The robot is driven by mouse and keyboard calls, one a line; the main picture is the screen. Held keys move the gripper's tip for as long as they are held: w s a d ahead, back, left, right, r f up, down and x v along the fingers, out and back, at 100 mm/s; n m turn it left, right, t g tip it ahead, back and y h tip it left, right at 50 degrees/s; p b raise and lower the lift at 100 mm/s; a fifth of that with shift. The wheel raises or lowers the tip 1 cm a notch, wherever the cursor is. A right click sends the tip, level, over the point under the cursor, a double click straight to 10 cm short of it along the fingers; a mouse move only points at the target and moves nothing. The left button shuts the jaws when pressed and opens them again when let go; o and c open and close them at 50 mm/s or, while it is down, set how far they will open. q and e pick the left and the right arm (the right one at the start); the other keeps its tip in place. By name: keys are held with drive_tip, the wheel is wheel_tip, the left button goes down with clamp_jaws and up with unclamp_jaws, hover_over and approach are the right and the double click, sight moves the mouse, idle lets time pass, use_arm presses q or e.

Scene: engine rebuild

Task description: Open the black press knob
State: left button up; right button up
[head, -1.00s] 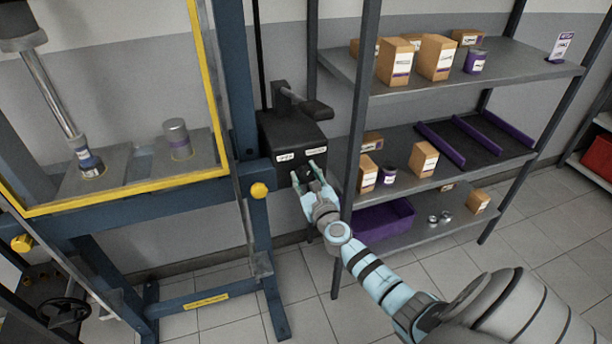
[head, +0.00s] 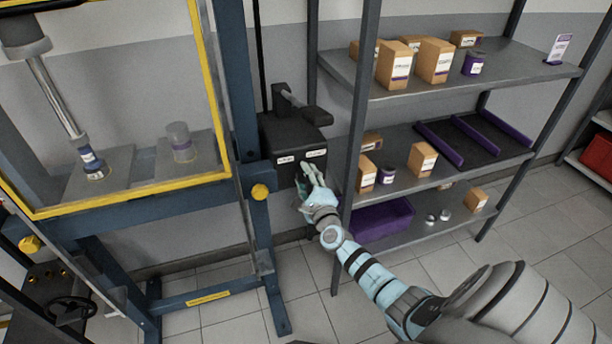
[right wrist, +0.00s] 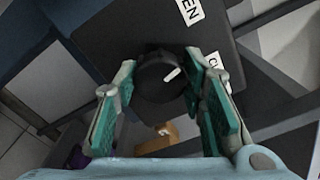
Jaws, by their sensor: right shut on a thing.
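The black press knob (right wrist: 158,82) is round with a white pointer mark, on the front of a black control box (head: 292,136). In the right wrist view the pointer slants up to the right. Two white labels sit on the box above the knob; one ends in "EN", the other starts with "C". My right gripper (head: 307,174) is at the box front, its fingers (right wrist: 160,72) shut on the knob from both sides. In the head view the gripper hides the knob. My left gripper is not in view.
A blue press frame (head: 253,215) with a yellow-edged guard (head: 130,196) stands left of the box. A grey shelf post (head: 352,130) rises close to the right of my gripper. The shelves (head: 480,75) hold cardboard boxes, purple cans and a purple bin (head: 383,220).

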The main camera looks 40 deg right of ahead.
drive_tip(key=shift+f+n+p, duration=0.1)
drive_tip(key=shift+n+p, duration=0.25)
drive_tip(key=shift+n, duration=1.25)
drive_tip(key=o, duration=1.2)
drive_tip(key=shift+c, duration=0.2)
drive_tip(key=shift+s, duration=0.1)
drive_tip(key=v, duration=1.2)
